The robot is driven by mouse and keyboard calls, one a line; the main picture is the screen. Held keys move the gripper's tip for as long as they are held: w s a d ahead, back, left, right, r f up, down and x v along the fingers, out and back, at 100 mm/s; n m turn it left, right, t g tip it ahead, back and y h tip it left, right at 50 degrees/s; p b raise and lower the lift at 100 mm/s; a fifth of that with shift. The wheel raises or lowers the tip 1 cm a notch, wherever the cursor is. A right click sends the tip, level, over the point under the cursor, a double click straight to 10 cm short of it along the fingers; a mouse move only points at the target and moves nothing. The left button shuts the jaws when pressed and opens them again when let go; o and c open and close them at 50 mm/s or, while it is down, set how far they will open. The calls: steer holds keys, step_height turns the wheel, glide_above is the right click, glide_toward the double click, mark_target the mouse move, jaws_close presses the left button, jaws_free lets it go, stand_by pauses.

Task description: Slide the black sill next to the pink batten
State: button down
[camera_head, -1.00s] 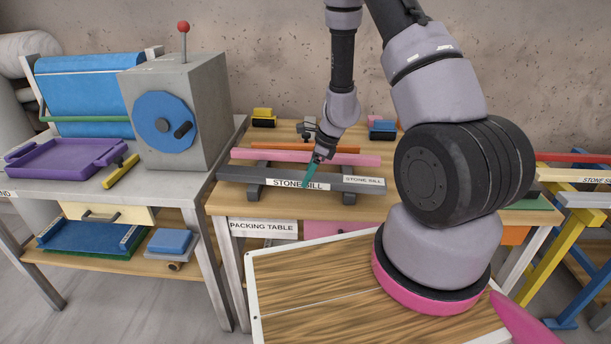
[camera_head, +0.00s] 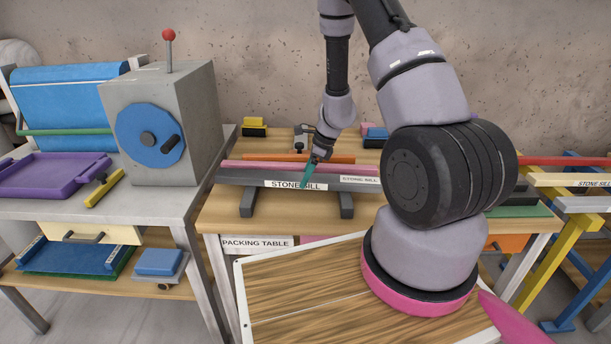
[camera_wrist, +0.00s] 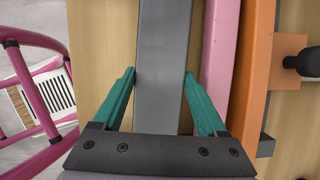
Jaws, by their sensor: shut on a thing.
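The black sill (camera_head: 235,177), a long dark grey bar with "STONE SILL" labels, lies across two dark supports on the packing table (camera_head: 215,215). My gripper (camera_wrist: 161,75) has its teal fingers on either side of the sill (camera_wrist: 163,40), near its middle. The fingers are shut on it. The pink batten (camera_head: 240,166) runs along the sill's far side, roughly parallel. In the wrist view the pink batten (camera_wrist: 220,45) is just right of the sill, with a narrow gap and my right finger between them. My arm hides the sill's right end in the head view.
An orange batten (camera_head: 320,158) lies behind the pink one. Yellow (camera_head: 254,123) and blue (camera_head: 376,132) blocks stand at the table's back. The supports (camera_head: 346,205) show in front of the sill. A grey machine (camera_head: 190,110) stands on the left bench.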

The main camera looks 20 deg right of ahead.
jaws_free()
steer(key=shift+r, duration=0.15)
steer(key=v, duration=1)
steer(key=shift+d+r, duration=0.25)
